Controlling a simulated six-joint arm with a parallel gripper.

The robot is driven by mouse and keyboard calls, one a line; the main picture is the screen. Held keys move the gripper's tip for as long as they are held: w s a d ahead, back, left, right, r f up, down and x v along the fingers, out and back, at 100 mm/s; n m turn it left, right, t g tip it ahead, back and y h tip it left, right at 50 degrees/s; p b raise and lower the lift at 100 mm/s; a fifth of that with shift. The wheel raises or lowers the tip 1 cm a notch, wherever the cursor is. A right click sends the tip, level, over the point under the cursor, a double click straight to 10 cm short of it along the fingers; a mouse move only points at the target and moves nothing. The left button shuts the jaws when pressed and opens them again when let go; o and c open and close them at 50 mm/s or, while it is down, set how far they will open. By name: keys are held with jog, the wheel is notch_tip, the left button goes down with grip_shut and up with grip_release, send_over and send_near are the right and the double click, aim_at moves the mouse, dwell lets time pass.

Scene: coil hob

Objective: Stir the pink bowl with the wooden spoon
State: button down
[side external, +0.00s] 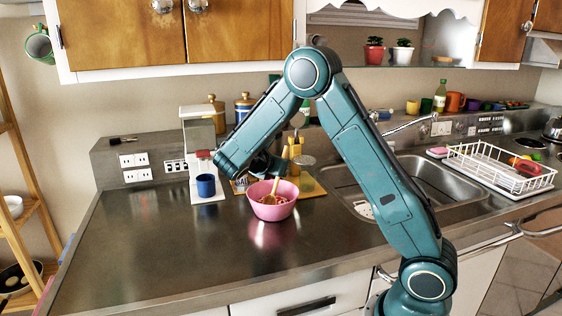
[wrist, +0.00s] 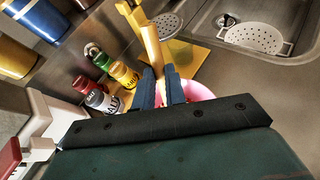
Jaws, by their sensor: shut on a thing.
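The pink bowl (side external: 272,208) stands on the steel counter, with small reddish-brown pieces inside. The wooden spoon (side external: 274,187) leans in the bowl, its lower end among the contents. My gripper (side external: 272,168) is just above the bowl, shut on the spoon. In the wrist view, the blue-grey fingers of my gripper (wrist: 162,92) close around the yellowish spoon handle (wrist: 153,45). Part of the bowl (wrist: 198,91) shows behind the fingers there; the rest is hidden by my gripper.
A blue mug (side external: 206,186) stands on a white machine (side external: 198,140) left of the bowl. Spice jars (wrist: 124,74) and a yellow board (wrist: 185,58) lie behind. The sink (side external: 430,180) and a white dish rack (side external: 500,168) are to the right. The counter's front left is clear.

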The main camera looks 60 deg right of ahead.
jog(key=shift+s+d, duration=0.4)
jog(key=shift+d, duration=0.35)
dwell(0.5)
dwell(0.6)
